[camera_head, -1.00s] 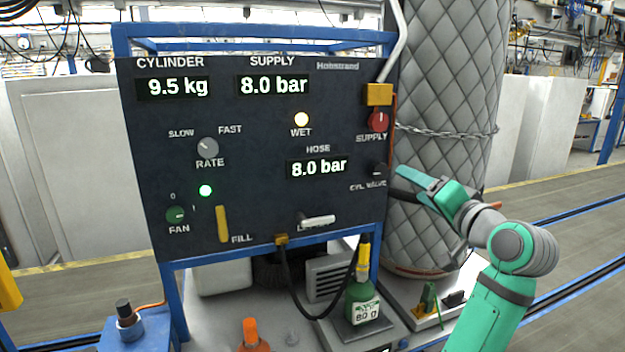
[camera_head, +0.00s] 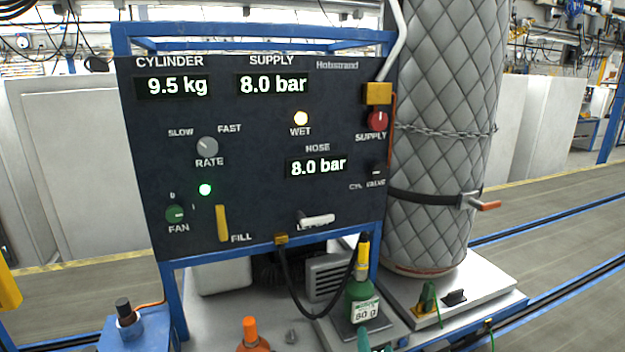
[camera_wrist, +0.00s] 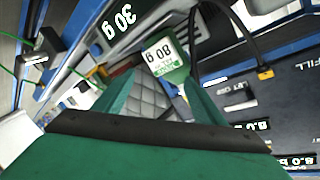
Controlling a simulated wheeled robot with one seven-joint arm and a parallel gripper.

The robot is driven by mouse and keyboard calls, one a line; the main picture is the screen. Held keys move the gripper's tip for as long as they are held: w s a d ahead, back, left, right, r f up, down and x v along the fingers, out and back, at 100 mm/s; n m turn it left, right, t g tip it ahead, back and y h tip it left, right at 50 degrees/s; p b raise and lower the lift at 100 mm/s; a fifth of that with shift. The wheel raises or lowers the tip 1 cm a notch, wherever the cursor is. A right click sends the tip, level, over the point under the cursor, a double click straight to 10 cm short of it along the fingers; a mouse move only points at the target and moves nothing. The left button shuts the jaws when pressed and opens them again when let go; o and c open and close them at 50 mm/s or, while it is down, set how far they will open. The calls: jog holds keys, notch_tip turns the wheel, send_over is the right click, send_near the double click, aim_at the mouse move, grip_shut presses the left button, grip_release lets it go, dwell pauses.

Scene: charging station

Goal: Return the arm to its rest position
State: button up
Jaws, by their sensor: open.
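My gripper (camera_wrist: 160,78) shows in the wrist view with its two green fingers spread apart and nothing held between them. The small green bottle (camera_wrist: 172,68), labelled 80 g, appears upside down beyond the fingers. In the head view only a small teal tip, probably my gripper (camera_head: 363,341), shows at the bottom edge, below the green bottle (camera_head: 362,300) on its scale. The rest of my arm is out of that view. I cannot tell the distance between gripper and bottle.
The dark control panel (camera_head: 260,195) reads 9.5 kg, 8.0 bar supply and 8.0 bar hose. A black hose (camera_head: 290,285) loops to the bottle. A quilted column (camera_head: 440,90) with a strap stands right. An orange-capped bottle (camera_head: 250,335) is in front.

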jog(key=s+a+f+n, duration=0.1)
jog(key=s+a+f, duration=0.2)
jog(key=s+f, duration=0.35)
jog(key=s+a+f+n+g+h, duration=0.1)
jog(key=s+a+f, duration=0.2)
jog(key=s, duration=0.6)
jog(key=s+a+f+n, duration=0.1)
jog(key=s+a+f, duration=0.2)
jog(key=s+f, duration=0.35)
jog(key=s+a+r+n, duration=0.2)
jog(key=s+a+r, duration=0.1)
jog(key=s, duration=0.9)
jog(key=s+a+r+n+y, duration=0.1)
jog(key=s+a+r+n, duration=0.2)
jog(key=s, duration=0.9)
jog(key=shift+a+r, duration=0.45)
jog(key=shift+a, duration=0.1)
jog(key=shift+c, duration=1.4)
